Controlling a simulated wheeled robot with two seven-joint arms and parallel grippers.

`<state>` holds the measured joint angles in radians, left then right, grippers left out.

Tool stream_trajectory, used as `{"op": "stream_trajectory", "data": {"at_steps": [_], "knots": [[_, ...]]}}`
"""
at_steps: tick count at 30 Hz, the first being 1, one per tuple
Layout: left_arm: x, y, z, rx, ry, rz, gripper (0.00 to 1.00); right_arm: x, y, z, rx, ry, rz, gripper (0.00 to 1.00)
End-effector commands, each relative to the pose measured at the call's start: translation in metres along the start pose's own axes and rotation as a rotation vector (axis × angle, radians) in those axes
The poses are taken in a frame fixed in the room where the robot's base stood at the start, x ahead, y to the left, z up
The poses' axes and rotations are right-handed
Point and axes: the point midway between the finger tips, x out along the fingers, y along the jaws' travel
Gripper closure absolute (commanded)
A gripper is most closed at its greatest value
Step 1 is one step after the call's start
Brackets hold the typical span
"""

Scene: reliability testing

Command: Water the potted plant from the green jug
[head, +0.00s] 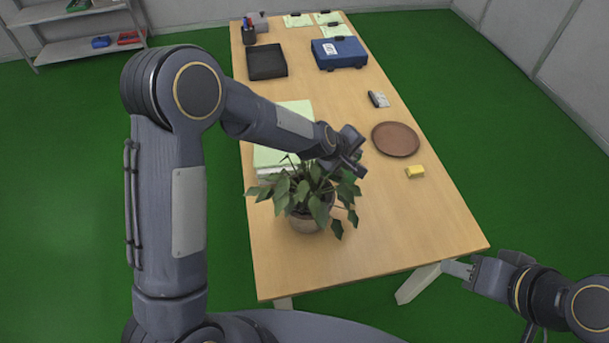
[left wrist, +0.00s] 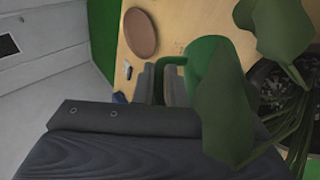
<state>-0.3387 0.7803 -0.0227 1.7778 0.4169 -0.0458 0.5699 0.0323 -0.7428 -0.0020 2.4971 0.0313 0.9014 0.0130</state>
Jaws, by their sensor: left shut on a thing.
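The potted plant (head: 305,221) stands on the near part of the table, its leaves spreading over the pot rim. My left gripper (head: 352,160) is just above and behind the leaves at their upper right. In the left wrist view, the left gripper (left wrist: 160,84) is shut on the handle of the green jug (left wrist: 203,58). The jug is beside the plant's leaves (left wrist: 278,25), and a large leaf covers part of it. I cannot make out the jug in the head view, nor tell its tilt or any water. My right gripper (head: 456,269) is low beyond the table's near right corner, its fingers unclear.
A brown round plate (head: 396,139) and a yellow block (head: 415,172) lie right of the plant. Pale green paper (head: 297,108) lies behind it, partly under my left arm. A black tray (head: 266,62) and a blue case (head: 339,53) are farther back. The table's near right is clear.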

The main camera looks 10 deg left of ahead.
Motion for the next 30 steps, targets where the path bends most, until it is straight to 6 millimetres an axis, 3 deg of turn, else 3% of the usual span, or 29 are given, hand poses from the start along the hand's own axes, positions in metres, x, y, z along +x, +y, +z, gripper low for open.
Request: {"op": "stream_trajectory", "data": {"at_steps": [1,7,13,30], "knots": [[-0.002,0.005,0.002,0.01,0.002,-0.019,1.0,-0.014,-0.006,-0.007,0.0,0.001,0.0,0.64],[0.008,0.003,0.004,0.032,0.016,-0.08,1.0,-0.036,-0.017,-0.019,0.0,0.001,0.0,0.64],[0.023,-0.004,0.008,0.055,0.029,-0.136,1.0,-0.032,-0.015,-0.016,0.0,0.0,0.0,0.64],[0.025,-0.005,0.007,0.057,0.033,-0.15,1.0,-0.032,-0.015,-0.016,0.0,0.001,0.0,0.64]]}}
